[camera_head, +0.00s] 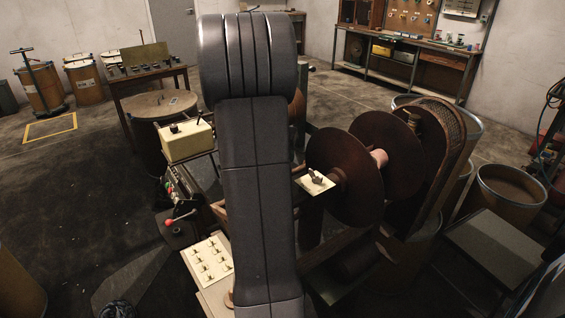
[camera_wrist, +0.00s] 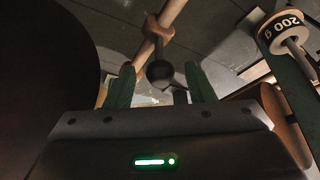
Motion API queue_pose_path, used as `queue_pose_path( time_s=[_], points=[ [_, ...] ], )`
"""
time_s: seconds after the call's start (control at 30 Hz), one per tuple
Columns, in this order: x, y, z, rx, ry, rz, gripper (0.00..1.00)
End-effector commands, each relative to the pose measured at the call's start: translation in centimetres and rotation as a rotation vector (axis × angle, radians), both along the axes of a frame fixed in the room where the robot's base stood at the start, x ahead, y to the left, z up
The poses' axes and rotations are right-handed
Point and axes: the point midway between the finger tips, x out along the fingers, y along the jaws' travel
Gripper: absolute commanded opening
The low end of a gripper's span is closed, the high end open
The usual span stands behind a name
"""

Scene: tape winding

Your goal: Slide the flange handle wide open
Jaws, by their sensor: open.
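My gripper (camera_wrist: 160,84) shows in the wrist view with its two green fingers apart and nothing clamped between them. A dark round knob (camera_wrist: 159,71), which looks like the flange handle, appears between the fingertips, below a copper-coloured collar on a pale rod (camera_wrist: 172,14). I cannot tell whether the fingers touch the knob or how far away it is. A large dark disc, likely a flange (camera_wrist: 45,60), fills the left of the wrist view. In the head view, two brown flange discs (camera_head: 338,180) (camera_head: 387,145) stand upright right of my arm, which hides my gripper and the handle.
A weight marked 200 g (camera_wrist: 284,33) sits at the upper right of the wrist view. In the head view, a switch panel (camera_head: 209,260), a red-knobbed lever (camera_head: 170,222) and a cream box (camera_head: 186,141) lie left of my arm. Drums (camera_head: 510,190) stand at right.

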Motion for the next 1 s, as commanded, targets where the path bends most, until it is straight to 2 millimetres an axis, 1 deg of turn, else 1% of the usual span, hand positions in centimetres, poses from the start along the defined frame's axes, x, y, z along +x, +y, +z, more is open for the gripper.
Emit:
queue_pose_path(
  time_s=[0.03,0.2,0.3,0.4,0.53,0.8,0.93,1.0],
  points=[
    [-0.4,0.2,1.2,0.001,-0.006,0.001,0.49],
    [-1.6,0.7,4.4,0.0,-0.003,0.002,0.49],
    [-2.1,1.0,5.7,0.0,-0.002,0.001,0.49],
    [-2.5,1.1,6.5,0.0,-0.002,0.001,0.49],
    [-2.7,1.1,6.9,0.0,0.0,0.001,0.49],
    [-2.7,1.1,6.9,0.0,0.0,0.001,0.49],
    [-2.5,1.1,6.5,0.0,0.002,0.001,0.49],
    [-2.3,1.0,5.9,-0.001,0.003,0.0,0.49]
  ],
)
